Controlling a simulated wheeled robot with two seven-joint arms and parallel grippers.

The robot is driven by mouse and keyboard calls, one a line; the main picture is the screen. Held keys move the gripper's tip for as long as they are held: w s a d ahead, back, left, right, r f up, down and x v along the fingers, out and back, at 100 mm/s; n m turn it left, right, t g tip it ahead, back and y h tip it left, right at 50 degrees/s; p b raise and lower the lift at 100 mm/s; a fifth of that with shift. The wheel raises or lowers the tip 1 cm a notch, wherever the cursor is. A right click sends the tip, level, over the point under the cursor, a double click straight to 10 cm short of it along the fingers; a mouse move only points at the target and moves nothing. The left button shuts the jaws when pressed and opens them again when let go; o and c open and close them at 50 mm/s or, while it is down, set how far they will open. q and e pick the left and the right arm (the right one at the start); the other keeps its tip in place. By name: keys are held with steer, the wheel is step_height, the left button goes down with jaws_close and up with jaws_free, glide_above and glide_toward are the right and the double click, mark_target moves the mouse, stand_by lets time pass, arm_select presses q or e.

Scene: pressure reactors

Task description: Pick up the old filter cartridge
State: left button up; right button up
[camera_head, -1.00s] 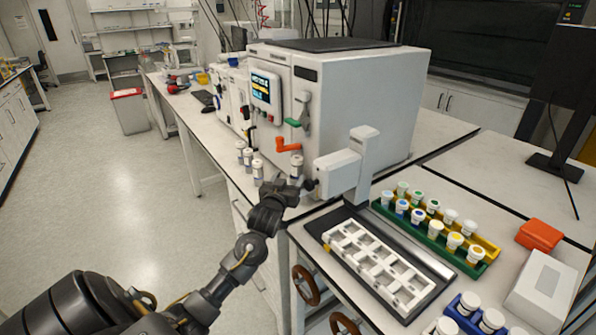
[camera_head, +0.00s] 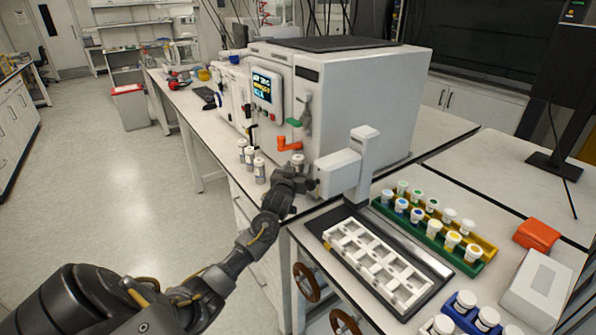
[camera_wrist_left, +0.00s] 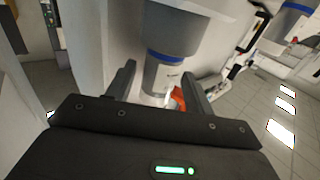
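A white cylinder with a dark band, which looks like a filter cartridge (camera_head: 298,159), stands on the bench in front of the large grey machine. My left gripper (camera_head: 296,173) is right at it and hides its lower part. In the left wrist view the cartridge (camera_wrist_left: 161,76), with its blue band, is between the two fingers of my left gripper (camera_wrist_left: 158,84). The fingers are apart, with a gap at the left finger. Several similar white cylinders (camera_head: 259,169) stand to the left; no label I can read says which is old. My right gripper is not in view.
The grey machine (camera_head: 365,100) with an orange handle (camera_head: 288,144) stands behind the gripper. A grey post-mounted unit (camera_head: 340,172) is close on its right. A white rack (camera_head: 385,268) and trays of capped vials (camera_head: 432,236) are further right.

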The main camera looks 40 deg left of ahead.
arm_select(q)
steer(key=c, duration=0.9)
steer(key=shift+c, duration=0.6)
steer(key=shift+r, duration=0.15)
